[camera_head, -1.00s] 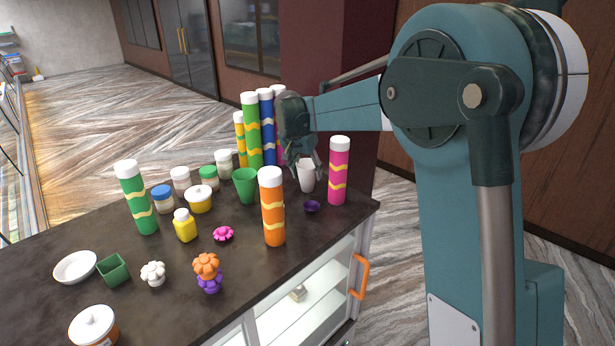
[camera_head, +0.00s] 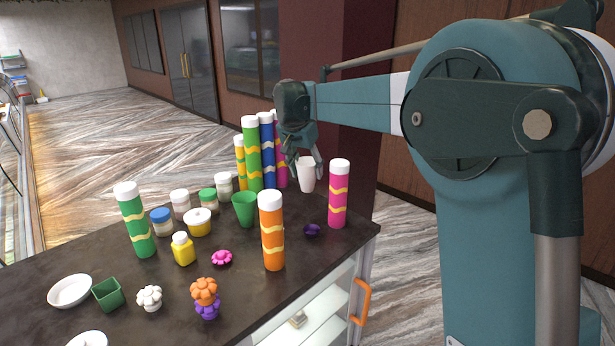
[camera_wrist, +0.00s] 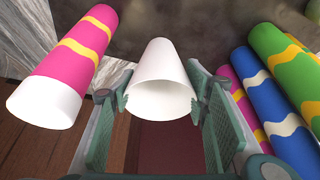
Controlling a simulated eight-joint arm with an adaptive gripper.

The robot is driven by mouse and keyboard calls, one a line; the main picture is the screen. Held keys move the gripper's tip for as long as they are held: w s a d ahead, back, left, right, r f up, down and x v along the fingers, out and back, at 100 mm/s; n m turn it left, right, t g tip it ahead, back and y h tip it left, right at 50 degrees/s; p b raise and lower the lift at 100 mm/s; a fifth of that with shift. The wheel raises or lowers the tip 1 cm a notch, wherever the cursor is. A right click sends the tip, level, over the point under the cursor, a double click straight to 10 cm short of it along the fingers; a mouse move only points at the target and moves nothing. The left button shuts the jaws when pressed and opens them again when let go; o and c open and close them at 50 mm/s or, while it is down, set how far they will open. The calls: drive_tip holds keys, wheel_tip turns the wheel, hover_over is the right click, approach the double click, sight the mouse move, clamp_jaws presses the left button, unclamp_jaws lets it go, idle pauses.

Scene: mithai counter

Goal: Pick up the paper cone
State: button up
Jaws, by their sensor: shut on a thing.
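The white paper cone (camera_head: 307,174) is held upright at the far right part of the counter, just left of a pink tube, and looks raised above the counter top. My gripper (camera_head: 304,163) is above it with its fingers closed around its sides. In the wrist view the cone (camera_wrist: 160,70) sits between the two fingertips of my gripper (camera_wrist: 159,93), its wide open rim facing the camera.
The pink tube (camera_head: 338,195) stands close on the right. Tall green (camera_head: 252,155) and blue (camera_head: 267,155) tubes stand close on the left. An orange tube (camera_head: 272,232), a green cone (camera_head: 244,209) and a purple bowl (camera_head: 312,230) are nearer. The front left counter has some free room.

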drive_tip(key=shift+a, duration=0.1)
idle(0.6)
wheel_tip(320, 180, up, 7)
hover_over(246, 211)
drive_tip(key=w, duration=0.3)
drive_tip(key=shift+w+a+r+m+b, duration=0.1)
drive_tip(key=shift+a+m+b, duration=0.2)
drive_tip(key=shift+a+b, duration=0.15)
drive_tip(key=shift+f, duration=2.95)
wheel_tip(246, 211, down, 4)
drive_tip(key=shift+f, duration=0.1)
drive_tip(key=shift+f, duration=0.6)
